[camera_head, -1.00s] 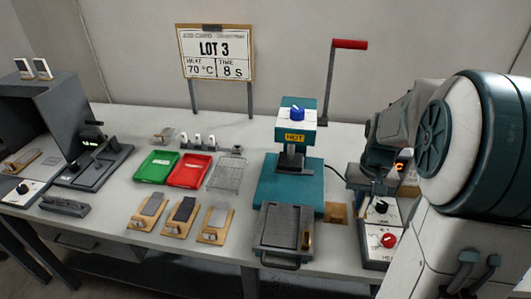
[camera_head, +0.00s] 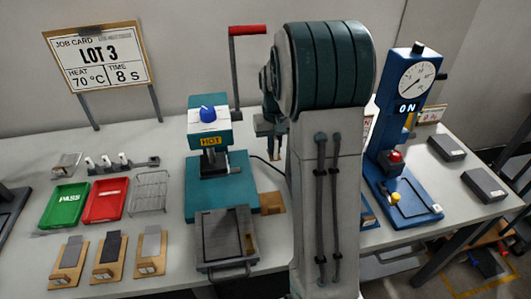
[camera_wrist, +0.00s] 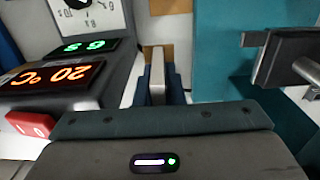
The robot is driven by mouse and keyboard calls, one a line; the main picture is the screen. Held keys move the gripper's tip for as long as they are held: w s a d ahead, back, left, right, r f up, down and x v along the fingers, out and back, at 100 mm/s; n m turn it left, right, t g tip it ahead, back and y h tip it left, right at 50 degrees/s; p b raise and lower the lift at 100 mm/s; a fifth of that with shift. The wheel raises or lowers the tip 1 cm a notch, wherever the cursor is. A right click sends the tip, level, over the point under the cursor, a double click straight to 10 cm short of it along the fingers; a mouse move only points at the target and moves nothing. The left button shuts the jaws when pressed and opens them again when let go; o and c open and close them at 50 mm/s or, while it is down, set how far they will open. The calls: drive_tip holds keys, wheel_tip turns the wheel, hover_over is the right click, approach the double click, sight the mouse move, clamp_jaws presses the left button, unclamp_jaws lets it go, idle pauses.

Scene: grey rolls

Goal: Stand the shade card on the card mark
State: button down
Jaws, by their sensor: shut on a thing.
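My gripper (camera_head: 268,150) is partly behind my own arm in the head view, raised above the bench right of the teal press. In the wrist view its blue fingers (camera_wrist: 158,88) are shut on a pale, thin upright piece (camera_wrist: 157,78). It looks like the shade card seen nearly edge-on; its face is hidden. The card mark cannot be made out for certain in either current view. A tan square (camera_head: 272,203) lies on the bench beside the press, and a tan patch (camera_wrist: 170,22) shows beyond the fingers.
The teal press (camera_head: 209,165) with its HOT sign has a grey tray (camera_head: 222,235) in front. Green (camera_head: 64,206) and red (camera_head: 105,200) trays and wooden sample boards (camera_head: 110,260) are at left. A blue dial stand (camera_head: 400,130) is at right.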

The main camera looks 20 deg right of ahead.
drive_tip(key=w+d+p, duration=0.2)
drive_tip(key=w, duration=0.7)
wheel_tip(320, 180, down, 6)
drive_tip(key=shift+a+f, duration=0.15)
drive_tip(key=shift+f, duration=0.05)
drive_tip(key=shift+f+p, duration=0.4)
drive_tip(key=shift+f, duration=2.4)
drive_tip(key=shift+f, duration=0.15)
drive_tip(key=c, duration=1.5)
unclamp_jaws()
drive_tip(key=shift+c, duration=0.2)
